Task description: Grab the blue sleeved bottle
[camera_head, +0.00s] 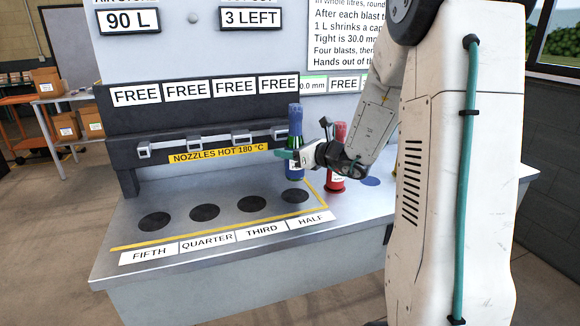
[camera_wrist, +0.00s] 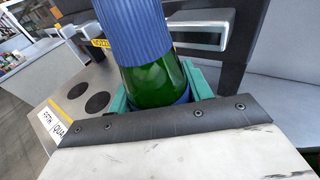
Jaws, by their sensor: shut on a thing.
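The blue sleeved bottle (camera_head: 295,128) stands upright near the right end of the row of dark discs, just behind the HALF disc (camera_head: 295,196). My gripper (camera_head: 292,156) is shut around its body from the right. In the wrist view the green glass (camera_wrist: 155,82) shows below the ribbed blue sleeve (camera_wrist: 135,30), between the green gripper pads (camera_wrist: 200,82). The lower part of the bottle in the wrist view is hidden by my gripper's body. I cannot tell whether the bottle's base touches the bench.
A red sleeved bottle (camera_head: 334,172) stands just right of my gripper. A nozzle bar (camera_head: 200,143) marked hot at 180 °C runs behind the discs. Dark discs marked FIFTH (camera_head: 154,221), QUARTER (camera_head: 205,212) and THIRD (camera_head: 252,204) are empty. A blue disc (camera_head: 370,181) lies farther right.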

